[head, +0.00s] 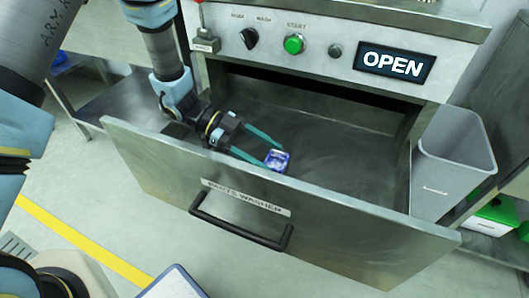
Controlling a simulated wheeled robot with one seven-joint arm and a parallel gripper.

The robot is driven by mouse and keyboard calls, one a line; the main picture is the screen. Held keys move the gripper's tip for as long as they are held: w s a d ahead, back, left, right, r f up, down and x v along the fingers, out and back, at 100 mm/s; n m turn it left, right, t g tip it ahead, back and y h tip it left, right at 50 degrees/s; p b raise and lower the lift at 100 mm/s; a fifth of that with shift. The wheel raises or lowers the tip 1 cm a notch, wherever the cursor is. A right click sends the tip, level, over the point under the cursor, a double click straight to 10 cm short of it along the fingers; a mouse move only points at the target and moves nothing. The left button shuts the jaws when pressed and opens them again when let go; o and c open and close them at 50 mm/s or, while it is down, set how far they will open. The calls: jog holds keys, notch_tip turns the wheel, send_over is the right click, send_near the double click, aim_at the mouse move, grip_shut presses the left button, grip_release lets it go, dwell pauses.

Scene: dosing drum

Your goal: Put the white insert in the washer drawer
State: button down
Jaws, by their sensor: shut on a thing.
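The washer drawer (330,180) is pulled out, with its wide grey metal front panel and black handle facing me. My gripper (272,157) reaches in over the open drawer from the left, behind the front panel. Its two teal fingers are shut on a small blue piece with a white top (278,161). The piece is at the fingertips, over the drawer's inside near the front panel. I cannot tell whether it touches the drawer floor. No plain white insert shows apart from this piece.
The washer's control panel (320,45) above the drawer has a black knob, a green start button and a display reading OPEN. A grey bin (455,160) stands right of the drawer. A blue-edged white tray (172,285) lies at the bottom. The drawer's right half is clear.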

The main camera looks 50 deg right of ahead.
jog(key=shift+f, duration=0.55)
grip_release()
jog(key=shift+r, duration=0.1)
jog(key=shift+r, duration=0.35)
jog(key=v, duration=0.7)
jog(key=shift+w+a+r+p, duration=0.1)
jog(key=shift+w+r+p, duration=0.1)
jog(key=shift+r+p, duration=0.1)
